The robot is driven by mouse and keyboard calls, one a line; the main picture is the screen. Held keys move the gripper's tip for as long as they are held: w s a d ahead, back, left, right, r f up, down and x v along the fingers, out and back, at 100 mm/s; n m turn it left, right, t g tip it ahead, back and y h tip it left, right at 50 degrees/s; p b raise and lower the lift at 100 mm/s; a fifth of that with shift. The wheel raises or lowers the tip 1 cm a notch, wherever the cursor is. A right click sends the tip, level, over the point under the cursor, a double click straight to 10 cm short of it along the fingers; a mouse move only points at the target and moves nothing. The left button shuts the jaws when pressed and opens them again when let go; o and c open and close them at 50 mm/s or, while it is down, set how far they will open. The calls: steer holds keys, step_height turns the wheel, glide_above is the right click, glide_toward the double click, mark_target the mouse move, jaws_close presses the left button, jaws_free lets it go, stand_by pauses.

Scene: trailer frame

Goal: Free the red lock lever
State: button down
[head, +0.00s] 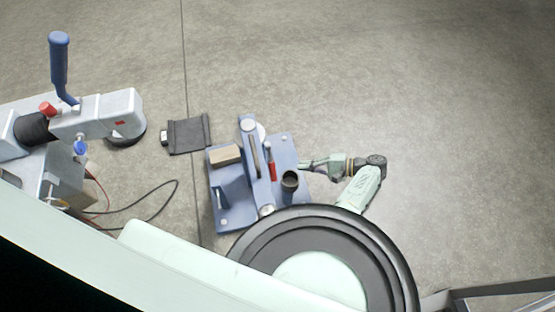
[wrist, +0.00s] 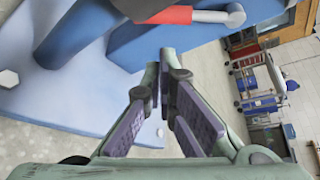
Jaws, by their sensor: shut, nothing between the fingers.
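The red lock lever (head: 271,165) stands on a blue metal frame (head: 228,214) in the middle of the head view, beside a raised blue bar. In the wrist view the red lever (wrist: 168,15), with a grey rounded rod at its right end, crosses the top edge, partly cut off. My gripper (head: 303,165) is at the right edge of the frame, to the right of the lever and apart from it. In the wrist view my gripper (wrist: 166,62) has its fingertips together below the lever, with nothing held.
A dark hollow cylinder (head: 290,181) stands on the frame close to the lever. A tan block (head: 225,154) lies on its left part. A black mat (head: 188,135), a cable (head: 150,207) and a grey machine with a blue handle (head: 59,60) are left.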

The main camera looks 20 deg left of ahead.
mark_target(271, 164)
steer(key=x, duration=1)
steer(key=shift+s+p, duration=0.3)
steer(key=shift+d+r, duration=0.1)
steer(key=s+m+p, duration=0.1)
steer(key=p, duration=0.1)
steer(key=s+d+r+m+g+h+p, duration=0.1)
steer(key=m+p, duration=0.1)
steer(key=shift+d+h+p, duration=0.15)
steer(key=shift+h+p, duration=0.15)
steer(key=shift+p, duration=0.05)
steer(key=shift+w, duration=0.1)
